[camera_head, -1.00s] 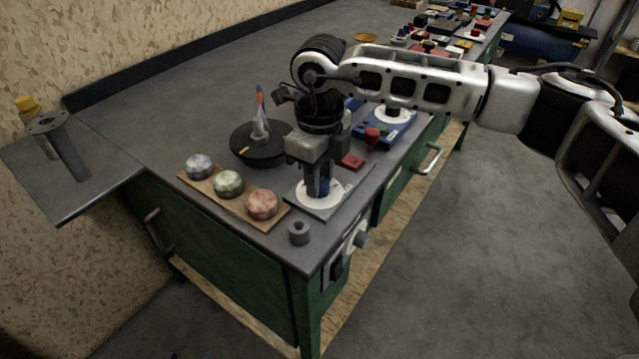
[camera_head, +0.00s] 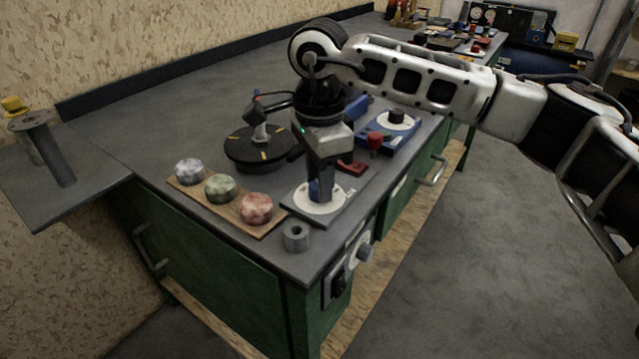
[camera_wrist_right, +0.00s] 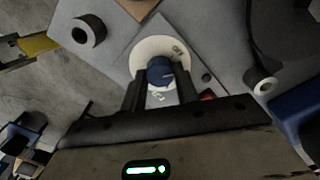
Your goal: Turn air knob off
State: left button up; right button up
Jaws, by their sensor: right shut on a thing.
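The blue air knob (camera_head: 316,188) sits on a round white dial (camera_head: 329,205) on a grey square plate near the bench's front corner. My right gripper (camera_head: 319,190) reaches down from above and is shut on the knob. In the right wrist view the knob (camera_wrist_right: 160,72) shows between the two fingertips, over the white dial (camera_wrist_right: 150,46). The fingers hide part of the knob in both views, and I cannot make out its exact pointing direction. My left gripper is not in view.
A board with three round stones (camera_head: 221,188) lies left of the dial. A grey ring (camera_head: 296,237) stands at the front corner. A black disc (camera_head: 254,148) is behind. A blue box with a white dial (camera_head: 388,139) and a red knob (camera_head: 375,142) are to the right.

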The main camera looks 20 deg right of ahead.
jog(key=n+b, duration=0.1)
jog(key=n, duration=0.2)
jog(key=shift+n, duration=0.3)
jog(key=shift+r+n+b, duration=0.1)
jog(key=shift+n+b, duration=0.2)
jog(key=shift+n, duration=0.6)
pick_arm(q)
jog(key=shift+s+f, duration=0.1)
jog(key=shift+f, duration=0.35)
pick_arm(e)
jog(key=shift+n, duration=0.5)
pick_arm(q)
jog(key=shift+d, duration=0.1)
pick_arm(e)
jog(key=o, duration=1)
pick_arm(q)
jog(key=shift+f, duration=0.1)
